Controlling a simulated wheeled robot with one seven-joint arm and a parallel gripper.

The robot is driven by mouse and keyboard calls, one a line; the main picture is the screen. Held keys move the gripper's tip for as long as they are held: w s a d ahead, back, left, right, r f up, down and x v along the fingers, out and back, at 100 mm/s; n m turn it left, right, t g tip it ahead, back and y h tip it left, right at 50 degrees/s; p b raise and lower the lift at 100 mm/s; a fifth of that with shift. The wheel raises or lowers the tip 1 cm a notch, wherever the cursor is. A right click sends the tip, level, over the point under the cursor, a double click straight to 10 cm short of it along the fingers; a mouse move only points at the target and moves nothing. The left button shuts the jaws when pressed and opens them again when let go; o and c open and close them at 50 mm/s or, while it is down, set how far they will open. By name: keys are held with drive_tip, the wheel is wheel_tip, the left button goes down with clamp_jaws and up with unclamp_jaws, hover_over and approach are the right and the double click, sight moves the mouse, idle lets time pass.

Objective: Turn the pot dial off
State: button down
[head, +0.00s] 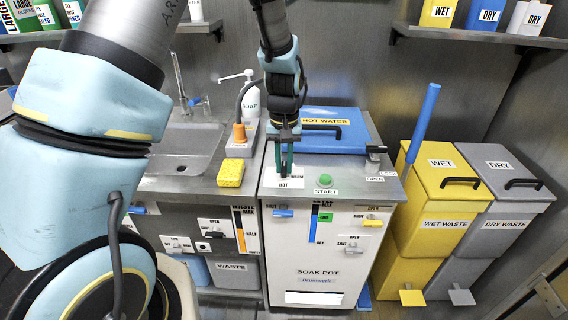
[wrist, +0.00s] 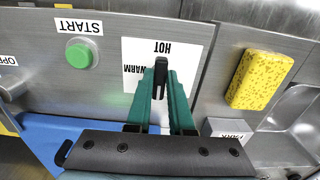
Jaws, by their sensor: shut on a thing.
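The pot dial, a black bar-shaped knob (wrist: 159,76), stands on a white label plate (wrist: 195,52) marked HOT and WARM, which reads upside down in the wrist view. In the head view the label plate (head: 297,183) lies on the soak pot's steel top, left of the green START button. My gripper (wrist: 160,88) has its two green fingers shut on the dial from both sides. In the head view my gripper (head: 284,165) points down at the plate and hides the dial. Any OFF mark is not visible.
The green START button (head: 325,180) is close to the right. The blue HOT WATER lid (head: 352,140) is behind my gripper. A yellow sponge (head: 230,173) and a sink (head: 185,150) are to the left. Yellow and grey waste bins (head: 430,235) stand to the right.

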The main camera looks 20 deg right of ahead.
sight(284, 168)
drive_tip(key=c, duration=0.8)
unclamp_jaws()
wheel_tip(284, 168, up, 11)
drive_tip(key=b, duration=0.1)
drive_tip(key=shift+b, duration=0.35)
drive_tip(key=shift+f, duration=0.1)
drive_tip(key=s+a+n, duration=0.1)
drive_tip(key=s+a, duration=0.1)
drive_tip(key=a, duration=1.3)
drive_tip(key=s+a+n+t, duration=0.1)
drive_tip(key=a+n, duration=0.1)
drive_tip(key=a, duration=1.3)
drive_tip(key=shift+s+f+n+t, duration=0.3)
drive_tip(key=shift+s+f, duration=0.1)
drive_tip(key=shift+f, duration=0.05)
